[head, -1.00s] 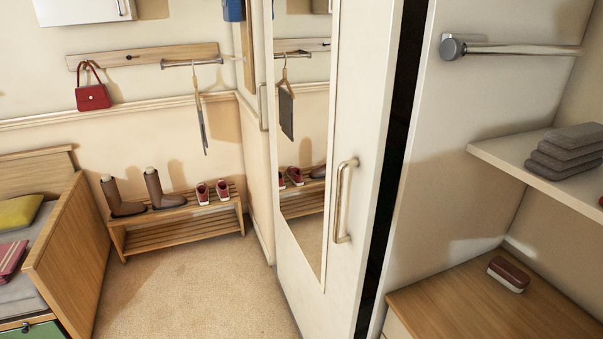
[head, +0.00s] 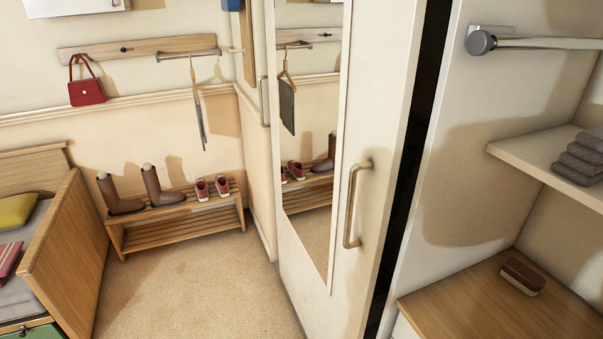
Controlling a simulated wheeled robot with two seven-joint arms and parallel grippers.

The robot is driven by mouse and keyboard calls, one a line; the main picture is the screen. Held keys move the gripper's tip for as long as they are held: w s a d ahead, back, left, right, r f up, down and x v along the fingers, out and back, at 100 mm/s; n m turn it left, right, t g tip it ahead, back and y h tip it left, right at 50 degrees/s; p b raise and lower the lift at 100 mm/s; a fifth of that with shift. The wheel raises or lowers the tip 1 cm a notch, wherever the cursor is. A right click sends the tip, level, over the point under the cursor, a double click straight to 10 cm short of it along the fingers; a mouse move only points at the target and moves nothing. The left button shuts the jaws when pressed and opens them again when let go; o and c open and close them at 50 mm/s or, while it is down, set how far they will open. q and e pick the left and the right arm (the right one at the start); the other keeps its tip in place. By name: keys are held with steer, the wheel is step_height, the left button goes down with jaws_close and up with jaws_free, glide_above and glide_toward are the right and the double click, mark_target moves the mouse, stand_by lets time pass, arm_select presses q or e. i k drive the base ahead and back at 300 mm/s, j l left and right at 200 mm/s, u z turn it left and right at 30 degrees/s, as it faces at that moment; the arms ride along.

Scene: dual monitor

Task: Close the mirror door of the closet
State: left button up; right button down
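The mirror door (head: 385,130) of the closet is a white panel in the middle of the head view. It carries a tall mirror (head: 312,150) and a metal bar handle (head: 353,205) near its right edge. A dark gap runs along the door's right edge, and the closet interior (head: 490,150) lies exposed to the right of it. The mirror reflects a shoe rack, shoes and a hanger. Neither of my grippers shows in the view, and nothing is seen touching the handle.
Inside the closet are a rail (head: 540,43), a shelf (head: 520,157) with folded grey cloths and a wooden surface (head: 500,305) with a brush (head: 522,276). A shoe rack (head: 180,238) stands at the back. A wooden bed (head: 68,250) is at the left. Carpet (head: 205,290) between is clear.

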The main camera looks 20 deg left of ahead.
mark_target(341, 73)
steer(key=i+j+z, duration=0.1)
steer(key=j, duration=0.2)
steer(key=i+j+z, duration=0.1)
steer(key=j, duration=0.25)
steer(key=i+j, duration=0.25)
steer(key=i+j+z, duration=0.15)
steer(key=j, duration=0.25)
steer(key=i+j+z, duration=0.1)
steer(key=j, duration=0.25)
steer(key=i+j+z, duration=0.1)
steer(key=j, duration=0.25)
